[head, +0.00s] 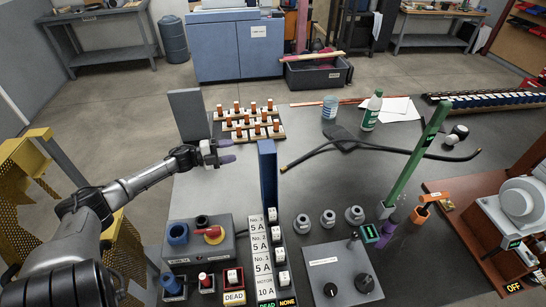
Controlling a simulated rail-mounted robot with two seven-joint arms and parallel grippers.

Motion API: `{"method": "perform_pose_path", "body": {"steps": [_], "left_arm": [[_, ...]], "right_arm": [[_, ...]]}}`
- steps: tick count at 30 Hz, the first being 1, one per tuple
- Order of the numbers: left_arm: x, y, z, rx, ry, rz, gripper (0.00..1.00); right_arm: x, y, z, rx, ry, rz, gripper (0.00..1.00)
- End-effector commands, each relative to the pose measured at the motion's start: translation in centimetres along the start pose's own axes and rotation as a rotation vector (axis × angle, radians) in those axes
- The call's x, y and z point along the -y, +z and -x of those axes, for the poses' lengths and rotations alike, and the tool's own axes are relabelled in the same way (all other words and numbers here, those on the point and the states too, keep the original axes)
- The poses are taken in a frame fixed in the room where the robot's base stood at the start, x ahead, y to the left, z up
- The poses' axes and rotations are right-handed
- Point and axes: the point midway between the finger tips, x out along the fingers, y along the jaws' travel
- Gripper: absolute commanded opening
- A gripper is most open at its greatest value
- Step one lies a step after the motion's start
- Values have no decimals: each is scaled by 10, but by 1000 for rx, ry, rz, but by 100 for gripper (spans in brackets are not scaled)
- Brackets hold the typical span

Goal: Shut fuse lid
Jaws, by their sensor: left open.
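My left gripper (229,151) reaches in from the left, behind and left of the blue panel. Its purple-tipped fingers are apart and empty, pointing right, and do not appear to touch the panel. My right gripper is out of view.
A grey upright plate (188,116) and rows of orange-topped pegs (250,122) stand beyond my left gripper. A grey switch box (201,242) sits left of the strip. Right are grey knobs (328,218) and a tall green bar (415,160).

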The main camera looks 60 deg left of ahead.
Motion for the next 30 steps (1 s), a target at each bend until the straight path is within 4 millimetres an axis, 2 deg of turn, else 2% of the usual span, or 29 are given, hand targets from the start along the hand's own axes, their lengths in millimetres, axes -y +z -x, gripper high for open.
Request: {"method": "perform_pose_path", "body": {"steps": [1,3,7,11,24,30], "left_arm": [[-4,8,4,-24,1,-24,53],[1,12,8,-58,3,-49,53],[8,16,12,-96,5,-76,53],[10,16,5,-112,4,-85,53],[10,7,-67,-113,1,-85,53],[10,4,-93,-111,2,-83,53]], "right_arm": [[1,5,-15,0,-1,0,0],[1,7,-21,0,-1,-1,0],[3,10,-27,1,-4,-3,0],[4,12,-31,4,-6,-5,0],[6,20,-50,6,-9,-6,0],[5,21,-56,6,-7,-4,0]]}}
